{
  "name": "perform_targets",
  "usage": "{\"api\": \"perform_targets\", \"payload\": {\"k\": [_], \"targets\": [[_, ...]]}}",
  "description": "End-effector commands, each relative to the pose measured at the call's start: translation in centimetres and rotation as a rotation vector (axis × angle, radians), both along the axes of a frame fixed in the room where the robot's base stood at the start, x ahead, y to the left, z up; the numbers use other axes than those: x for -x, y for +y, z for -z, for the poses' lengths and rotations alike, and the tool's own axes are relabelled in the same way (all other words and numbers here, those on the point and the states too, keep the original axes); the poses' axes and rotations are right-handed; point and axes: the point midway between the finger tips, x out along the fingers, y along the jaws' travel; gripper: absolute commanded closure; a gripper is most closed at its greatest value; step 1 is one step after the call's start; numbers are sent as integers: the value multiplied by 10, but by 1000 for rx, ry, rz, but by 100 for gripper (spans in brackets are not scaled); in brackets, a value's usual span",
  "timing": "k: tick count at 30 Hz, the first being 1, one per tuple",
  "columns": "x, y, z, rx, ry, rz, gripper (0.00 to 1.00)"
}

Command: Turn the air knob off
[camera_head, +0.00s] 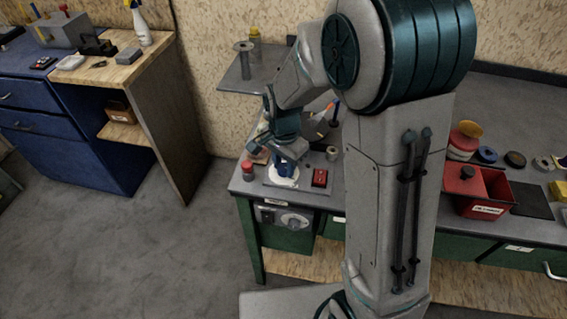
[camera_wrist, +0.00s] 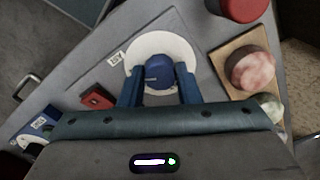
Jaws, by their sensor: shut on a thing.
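The air knob (camera_wrist: 158,73) is a round blue knob on a white disc, seen in the wrist view. A small white label (camera_wrist: 116,58) sits beside the disc. My gripper (camera_wrist: 158,90) has its two blue fingers on either side of the knob and is shut on it. In the head view my gripper (camera_head: 284,168) points down over the white disc (camera_head: 283,181) near the bench's front edge. There the fingers mostly hide the knob. Its exact turn angle cannot be told.
A red switch (camera_head: 320,178) sits right of the disc. A red-lidded jar (camera_head: 247,170) stands to its left. A wooden block with a pinkish round piece (camera_wrist: 251,70) is close to my gripper. A grey dial (camera_head: 295,220) is on the bench front. Open floor (camera_head: 150,260) lies left.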

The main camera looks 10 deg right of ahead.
Motion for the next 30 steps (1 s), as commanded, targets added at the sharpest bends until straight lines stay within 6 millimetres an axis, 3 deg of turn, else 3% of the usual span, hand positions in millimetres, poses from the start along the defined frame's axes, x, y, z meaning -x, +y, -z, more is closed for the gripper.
{"api": "perform_targets", "payload": {"k": [11,30], "targets": [[-1,0,0,-1,-2,-149,93],[-1,0,-1,0,-3,-741,93]]}}
